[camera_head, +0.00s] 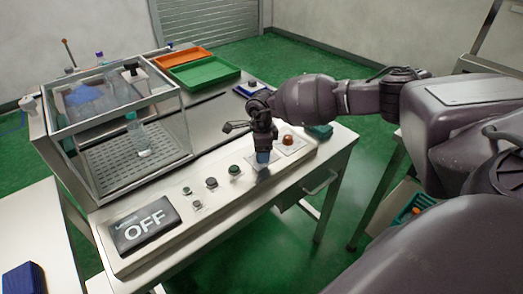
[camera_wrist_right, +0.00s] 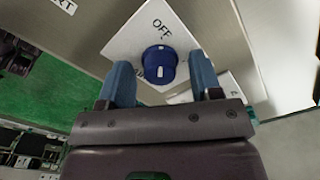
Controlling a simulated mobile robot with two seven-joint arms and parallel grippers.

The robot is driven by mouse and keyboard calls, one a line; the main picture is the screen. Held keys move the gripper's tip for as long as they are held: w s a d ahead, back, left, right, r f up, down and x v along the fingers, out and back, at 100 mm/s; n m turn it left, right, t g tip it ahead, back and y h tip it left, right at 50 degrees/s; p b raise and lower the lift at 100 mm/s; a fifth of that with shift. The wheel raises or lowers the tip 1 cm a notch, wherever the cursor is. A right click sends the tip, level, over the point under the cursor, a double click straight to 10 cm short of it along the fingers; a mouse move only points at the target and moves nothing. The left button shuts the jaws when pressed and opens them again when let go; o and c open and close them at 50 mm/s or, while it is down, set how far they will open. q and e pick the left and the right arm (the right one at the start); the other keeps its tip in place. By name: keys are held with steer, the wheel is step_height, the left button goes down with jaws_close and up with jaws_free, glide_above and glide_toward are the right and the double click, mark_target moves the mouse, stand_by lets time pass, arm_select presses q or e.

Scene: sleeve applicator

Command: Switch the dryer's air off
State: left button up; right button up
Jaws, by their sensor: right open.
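In the right wrist view a round blue knob (camera_wrist_right: 159,57) with white marks stands on a white plate (camera_wrist_right: 128,43) labelled "OFF" at one corner. A second label beside the knob is partly hidden by a finger. My right gripper (camera_wrist_right: 160,70) is open, one blue finger on either side of the knob, with gaps showing. In the head view my right gripper (camera_head: 263,155) points down over the right part of the control panel (camera_head: 222,199) and hides most of the knob there. A dark display (camera_head: 145,224) on the panel reads "OFF". My left gripper is out of view.
Several buttons, including a green one (camera_head: 235,170), line the panel left of the gripper. An orange-red button (camera_head: 288,140) is close on its right. A clear-walled box (camera_head: 160,120) holding a bottle stands behind the panel, with green (camera_head: 204,73) and orange (camera_head: 183,57) trays further back.

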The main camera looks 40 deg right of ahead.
step_height(320, 180, up, 11)
steer(key=p, duration=0.1)
stand_by(0.5)
steer(key=shift+w, duration=0.1)
stand_by(0.4)
